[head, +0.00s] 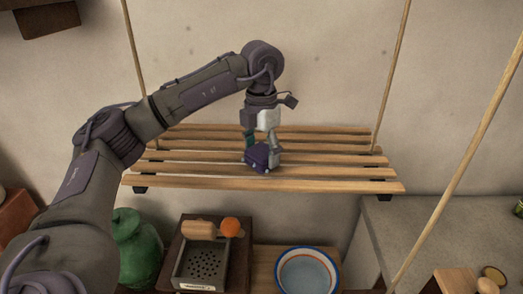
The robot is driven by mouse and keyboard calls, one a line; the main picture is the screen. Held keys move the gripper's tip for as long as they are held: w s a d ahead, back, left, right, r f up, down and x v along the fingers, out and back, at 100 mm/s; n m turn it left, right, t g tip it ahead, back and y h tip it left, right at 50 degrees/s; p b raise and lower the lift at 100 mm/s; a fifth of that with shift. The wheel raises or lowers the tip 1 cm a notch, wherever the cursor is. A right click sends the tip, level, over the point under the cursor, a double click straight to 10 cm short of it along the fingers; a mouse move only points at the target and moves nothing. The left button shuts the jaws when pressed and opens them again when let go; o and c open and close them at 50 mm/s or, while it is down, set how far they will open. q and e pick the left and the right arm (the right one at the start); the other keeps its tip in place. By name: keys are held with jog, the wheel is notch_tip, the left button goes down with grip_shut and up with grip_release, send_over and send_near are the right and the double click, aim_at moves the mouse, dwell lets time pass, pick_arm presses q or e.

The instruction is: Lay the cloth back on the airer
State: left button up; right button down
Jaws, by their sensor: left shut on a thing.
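The airer (330,184) is a rack of pale wooden slats hung on ropes, across the middle of the head view. My left gripper (262,152) points down over the middle of its slats. It is shut on a small dark purple bundle, which I take to be the cloth (257,156). The bundle is low, at the front slats; I cannot tell if it rests on them. The gripper hides part of it. My right gripper is not in view.
Below the airer are a green jar (136,250), a metal grater (203,264), an orange round thing (230,227) and a white bowl with a blue rim (308,271). A grey counter (425,225) is at right. The slats either side of the gripper are bare.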

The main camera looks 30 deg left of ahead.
aim_at(261, 150)
pick_arm(q)
jog(key=shift+f, duration=0.2)
jog(key=o, duration=1)
jog(key=shift+o, duration=0.2)
jog(key=shift+r, duration=0.15)
notch_tip(261, 150, up, 12)
jog(key=p, duration=0.1)
